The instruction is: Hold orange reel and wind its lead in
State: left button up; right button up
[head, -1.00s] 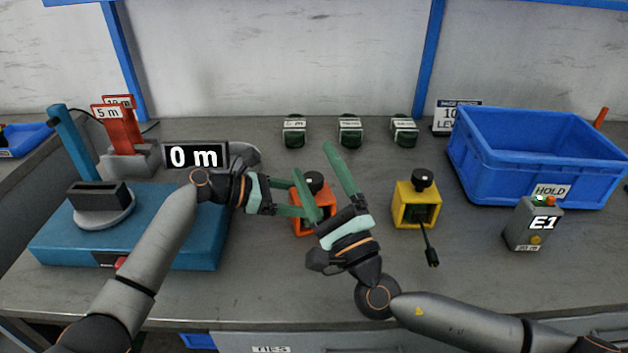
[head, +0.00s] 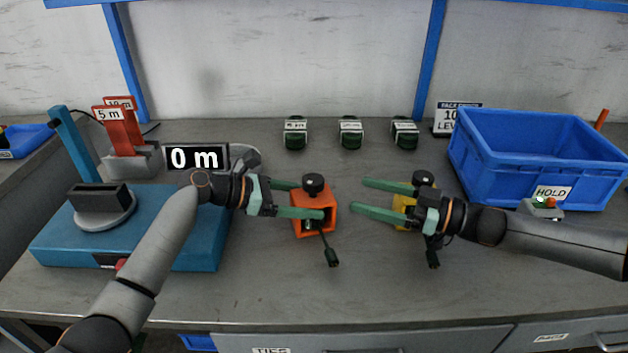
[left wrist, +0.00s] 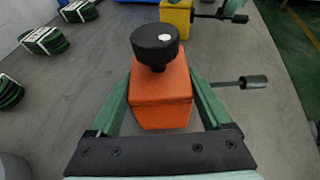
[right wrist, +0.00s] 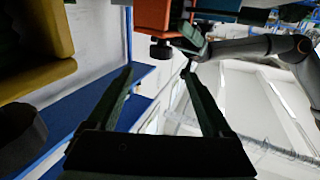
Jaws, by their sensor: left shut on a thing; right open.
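The orange reel (head: 328,221) stands on the bench with a black knob (head: 313,184) on top. Its dark lead (head: 329,250) hangs out at the front and ends in a plug on the bench. My left gripper (head: 310,201) is shut on the orange reel, a finger on each side, as the left wrist view (left wrist: 161,95) also shows. My right gripper (head: 360,195) is open and empty, its fingers pointing left toward the orange reel with a gap between. In the right wrist view the orange reel (right wrist: 153,14) and its knob (right wrist: 161,50) show beyond the fingertips.
A yellow reel (head: 402,207) stands behind my right gripper, partly hidden, its lead out in front. A blue crate (head: 530,170) and a grey box marked HOLD (head: 541,207) are at right. A blue machine (head: 190,250) is at left. Several green coils (head: 350,132) lie at the back.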

aim_at(314, 179)
jog(key=x, duration=1.1)
jog(key=shift+a, duration=0.3)
jog(key=shift+c, duration=0.2)
grip_shut()
